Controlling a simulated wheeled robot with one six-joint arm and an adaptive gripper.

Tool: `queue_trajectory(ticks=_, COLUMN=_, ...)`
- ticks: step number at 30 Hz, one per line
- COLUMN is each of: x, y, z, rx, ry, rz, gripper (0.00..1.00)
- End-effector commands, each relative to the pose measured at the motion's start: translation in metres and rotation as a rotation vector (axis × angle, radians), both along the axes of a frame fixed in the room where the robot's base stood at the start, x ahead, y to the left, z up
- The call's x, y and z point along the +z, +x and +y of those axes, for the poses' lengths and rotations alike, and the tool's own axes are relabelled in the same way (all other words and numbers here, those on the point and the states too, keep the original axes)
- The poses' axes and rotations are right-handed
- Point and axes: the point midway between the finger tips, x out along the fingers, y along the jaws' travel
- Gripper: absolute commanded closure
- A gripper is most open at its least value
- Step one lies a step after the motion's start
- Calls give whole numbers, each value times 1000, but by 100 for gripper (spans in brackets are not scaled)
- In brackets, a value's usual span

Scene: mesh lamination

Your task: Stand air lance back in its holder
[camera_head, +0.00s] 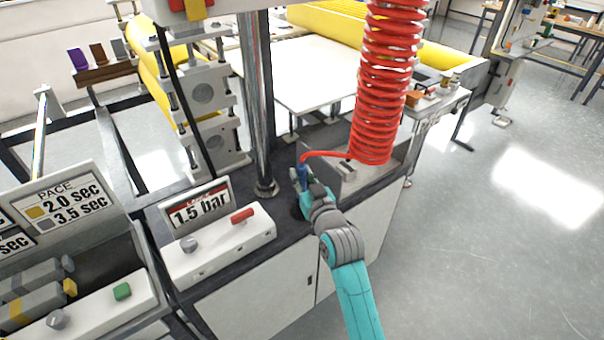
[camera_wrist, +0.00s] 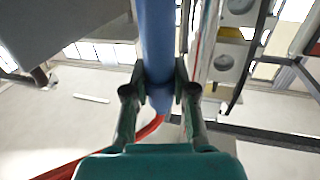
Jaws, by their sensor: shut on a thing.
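The blue air lance (camera_head: 303,171) is in my gripper (camera_head: 302,184) above the dark bench top, beside a grey metal box. A thin red hose (camera_head: 325,155) runs from the lance to the large red coil. In the wrist view the blue lance (camera_wrist: 157,40) runs lengthwise between the two fingers of my gripper (camera_wrist: 160,92), which are shut on it. The red hose (camera_wrist: 148,130) shows below it there. The grey box (camera_head: 374,180) stands just right of the lance; I cannot tell whether it is the holder. The lance's lower end is hidden.
The red coiled hose (camera_head: 386,85) hangs right of my gripper. A metal post (camera_head: 258,100) rises close to its left. A control panel with a 1.5 bar sign (camera_head: 200,212) stands at the front left. The floor to the right (camera_head: 500,240) is clear.

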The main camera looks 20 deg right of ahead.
Motion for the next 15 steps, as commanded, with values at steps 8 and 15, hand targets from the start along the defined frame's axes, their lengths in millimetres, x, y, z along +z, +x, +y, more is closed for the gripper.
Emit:
queue_trajectory(ticks=8, x=-4, y=0, z=0, rx=0, ry=0, rz=-2, gripper=60)
queue_trajectory(ticks=15, x=-4, y=0, z=0, rx=0, ry=0, rz=-1, gripper=45)
